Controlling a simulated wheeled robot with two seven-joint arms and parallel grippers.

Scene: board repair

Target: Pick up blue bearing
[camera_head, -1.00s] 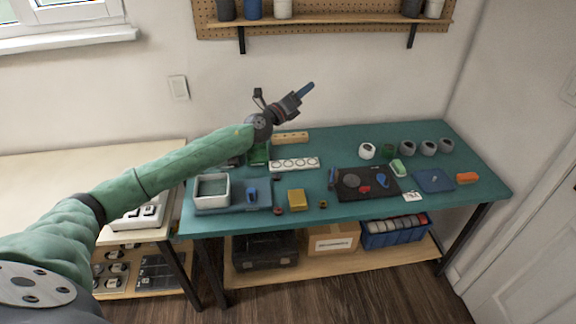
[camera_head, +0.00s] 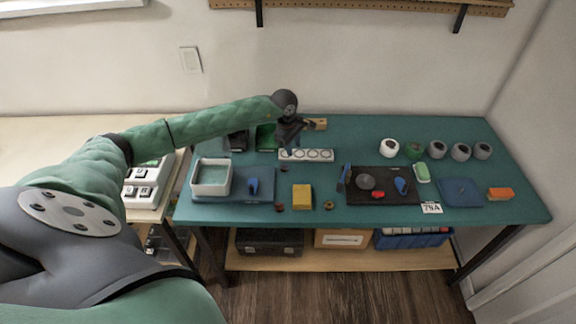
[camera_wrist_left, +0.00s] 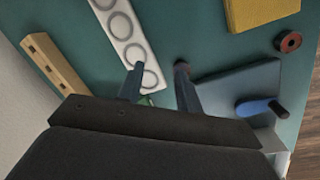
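I cannot make out a ring-shaped blue bearing for certain. A blue piece (camera_head: 253,186) lies on the blue mat (camera_head: 228,197) at the left of the table; in the left wrist view it looks like a blue handle with a dark end (camera_wrist_left: 262,108). Another small blue piece (camera_head: 401,186) lies on the black mat (camera_head: 420,199). My left gripper (camera_head: 284,148) points down above the back of the table, near the white strip with circles (camera_head: 320,156). In the left wrist view its fingers (camera_wrist_left: 160,68) are apart with nothing between them. My right gripper is out of view.
A white square tray (camera_head: 212,190) and a yellow block (camera_head: 302,196) stand nearby. A red-brown ring (camera_head: 280,207) and a brass ring (camera_head: 328,204) lie near the front edge. Several round cups (camera_head: 437,149) stand back right. A wooden block (camera_wrist_left: 55,64) lies beside the strip.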

